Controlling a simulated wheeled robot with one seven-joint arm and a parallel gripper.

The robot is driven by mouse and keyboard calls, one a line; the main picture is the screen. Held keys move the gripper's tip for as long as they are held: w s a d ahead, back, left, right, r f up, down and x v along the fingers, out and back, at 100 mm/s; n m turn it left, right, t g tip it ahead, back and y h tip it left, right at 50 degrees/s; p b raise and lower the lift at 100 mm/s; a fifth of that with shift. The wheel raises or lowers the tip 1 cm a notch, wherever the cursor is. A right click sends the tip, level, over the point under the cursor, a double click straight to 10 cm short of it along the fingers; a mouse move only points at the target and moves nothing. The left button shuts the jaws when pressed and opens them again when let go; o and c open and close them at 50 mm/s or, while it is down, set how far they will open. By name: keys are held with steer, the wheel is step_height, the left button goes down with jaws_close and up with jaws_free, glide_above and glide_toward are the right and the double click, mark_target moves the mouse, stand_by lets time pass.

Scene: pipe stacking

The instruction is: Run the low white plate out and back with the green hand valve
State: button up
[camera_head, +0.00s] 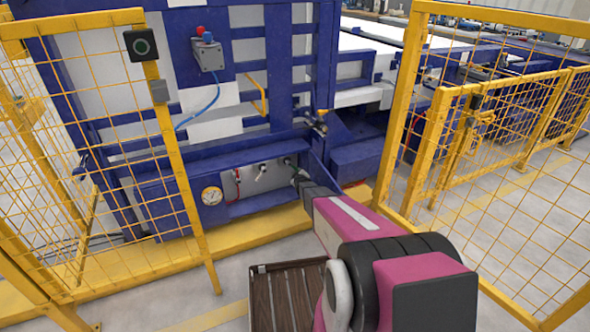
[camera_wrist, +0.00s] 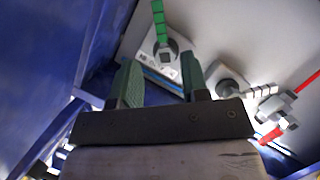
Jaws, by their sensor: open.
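In the wrist view, the green hand valve (camera_wrist: 160,22) has a green lever and a metal body on a pale panel. My gripper (camera_wrist: 160,72) is open, its two green fingers pointing at that panel; the lever is just beyond the fingertips, and nothing is held. In the head view, my gripper (camera_head: 297,174) reaches into the low recess of the blue frame, and the valve cannot be made out.
A red-handled valve (camera_wrist: 303,84) sits right of the green one. The blue wall (camera_wrist: 45,60) is close at the left. A gauge (camera_head: 211,196) is on the recess front. Yellow mesh fences (camera_head: 180,180) stand at both sides, with a brown slatted box (camera_head: 285,295) below my arm.

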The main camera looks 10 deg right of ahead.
mark_target(295, 168)
steer(key=x, duration=1)
steer(key=shift+w+f, duration=0.15)
steer(key=shift+w, duration=0.15)
jaws_close()
